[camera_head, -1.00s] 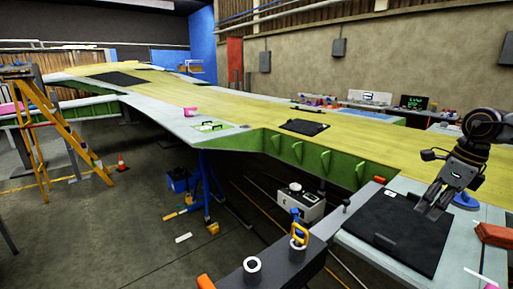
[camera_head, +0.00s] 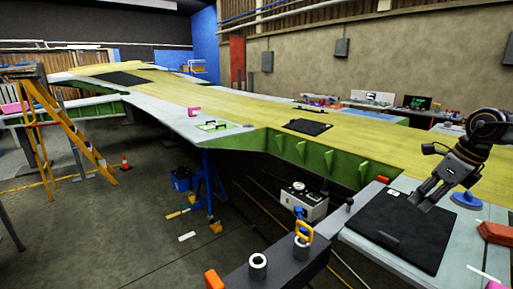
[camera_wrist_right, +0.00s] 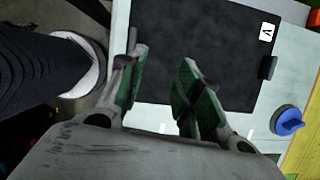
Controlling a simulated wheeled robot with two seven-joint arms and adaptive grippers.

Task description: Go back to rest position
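My right gripper (camera_head: 421,204) hangs over the black mat (camera_head: 397,240) on the near right end of the work surface. In the right wrist view the gripper (camera_wrist_right: 164,58) has its two green-padded fingers apart with nothing between them. The black mat (camera_wrist_right: 200,40) with a small white label lies beyond the fingertips, apart from them as far as I can tell. My left gripper is not in any view.
A blue round-based object (camera_head: 466,200) stands right of the mat, and an orange-red block (camera_head: 495,232) lies at the right edge. The long wing panel (camera_head: 380,146) stretches behind. A grey bench (camera_head: 270,268) with ring-shaped parts is in front. A ladder (camera_head: 62,128) stands left.

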